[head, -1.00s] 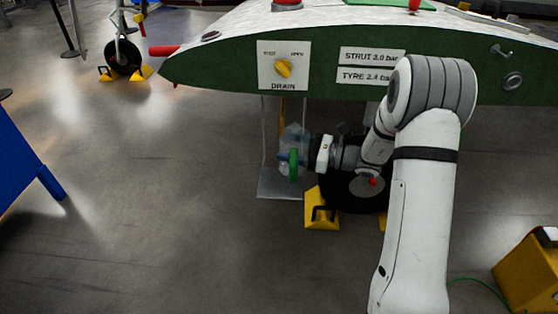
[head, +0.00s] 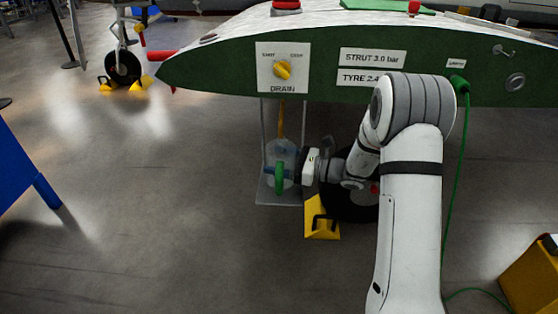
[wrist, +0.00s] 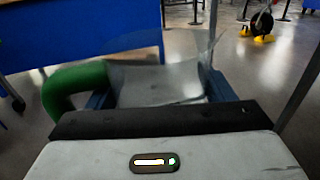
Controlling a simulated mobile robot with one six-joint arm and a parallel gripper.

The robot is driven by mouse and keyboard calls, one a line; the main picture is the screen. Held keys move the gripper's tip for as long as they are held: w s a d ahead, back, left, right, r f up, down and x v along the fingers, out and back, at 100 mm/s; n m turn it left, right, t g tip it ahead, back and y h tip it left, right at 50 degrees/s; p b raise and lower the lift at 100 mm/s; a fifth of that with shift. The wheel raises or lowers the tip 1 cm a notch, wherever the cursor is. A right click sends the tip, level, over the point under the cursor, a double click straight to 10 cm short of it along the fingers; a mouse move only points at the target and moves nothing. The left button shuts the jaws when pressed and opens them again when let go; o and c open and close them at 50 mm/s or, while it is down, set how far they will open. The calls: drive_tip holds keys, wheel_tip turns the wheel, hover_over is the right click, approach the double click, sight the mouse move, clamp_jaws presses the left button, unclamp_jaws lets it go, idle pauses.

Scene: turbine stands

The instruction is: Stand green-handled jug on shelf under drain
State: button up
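The clear jug (head: 287,154) has a green handle (head: 279,180) and looks upright. It is over the shelf (head: 267,197), a pale plate hung below the wing, under the yellow DRAIN knob (head: 282,70). An orange tube (head: 281,118) comes down above the jug. My gripper (head: 283,173) reaches in from the right with its blue fingers at the jug. In the wrist view the jug (wrist: 160,85) sits between the two fingers of my gripper (wrist: 158,92), with the handle (wrist: 72,88) at left. I cannot tell whether the jug's base touches the shelf.
A wheel (head: 350,200) with a yellow chock (head: 321,220) stands just right of the shelf. A green cable (head: 459,170) hangs from the wing to the right of my arm. A yellow box (head: 530,280) is at lower right, a blue table (head: 22,170) at left. Floor between is clear.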

drive_tip(key=o, duration=0.4)
drive_tip(key=shift+r, duration=0.15)
